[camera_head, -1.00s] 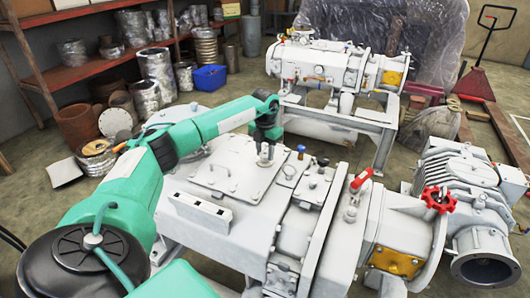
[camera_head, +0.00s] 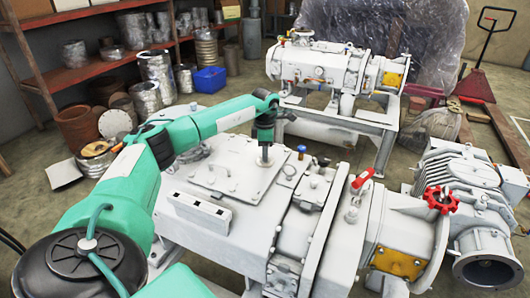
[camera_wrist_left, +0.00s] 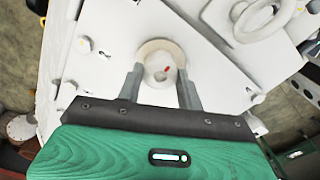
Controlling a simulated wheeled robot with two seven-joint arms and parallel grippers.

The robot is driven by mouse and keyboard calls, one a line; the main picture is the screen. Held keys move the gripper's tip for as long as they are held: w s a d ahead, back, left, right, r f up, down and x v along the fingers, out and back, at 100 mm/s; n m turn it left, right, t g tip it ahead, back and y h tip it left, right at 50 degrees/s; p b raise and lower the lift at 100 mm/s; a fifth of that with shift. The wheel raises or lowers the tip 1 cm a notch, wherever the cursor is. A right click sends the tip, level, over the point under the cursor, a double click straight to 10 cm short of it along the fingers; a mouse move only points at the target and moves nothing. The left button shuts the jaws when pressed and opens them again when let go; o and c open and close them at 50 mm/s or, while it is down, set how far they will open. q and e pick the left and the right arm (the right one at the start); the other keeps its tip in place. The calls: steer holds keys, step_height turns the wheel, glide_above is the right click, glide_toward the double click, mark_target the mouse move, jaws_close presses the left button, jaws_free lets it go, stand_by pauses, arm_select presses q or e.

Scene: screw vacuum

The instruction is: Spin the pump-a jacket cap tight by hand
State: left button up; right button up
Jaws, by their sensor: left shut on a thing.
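The large pale grey pump (camera_head: 215,215) fills the middle of the head view, with a flat plate (camera_head: 228,178) bolted on its top. My left gripper (camera_head: 266,160) points straight down at the far right part of that plate. The cap is in a round pale seat on the plate. In the head view the fingers mostly hide it. My right gripper is in neither view.
A red lever valve (camera_head: 361,181) and a red handwheel (camera_head: 440,199) stand on the pump's right side. A blue knob (camera_head: 301,150) is just right of the gripper. A second pump (camera_head: 330,65) stands behind. Shelves (camera_head: 95,65) line the back left.

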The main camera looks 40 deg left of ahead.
arm_select(q)
steer(key=shift+w+r+m, duration=0.1)
steer(key=shift+r+m, duration=0.05)
steer(key=shift+m, duration=2.65)
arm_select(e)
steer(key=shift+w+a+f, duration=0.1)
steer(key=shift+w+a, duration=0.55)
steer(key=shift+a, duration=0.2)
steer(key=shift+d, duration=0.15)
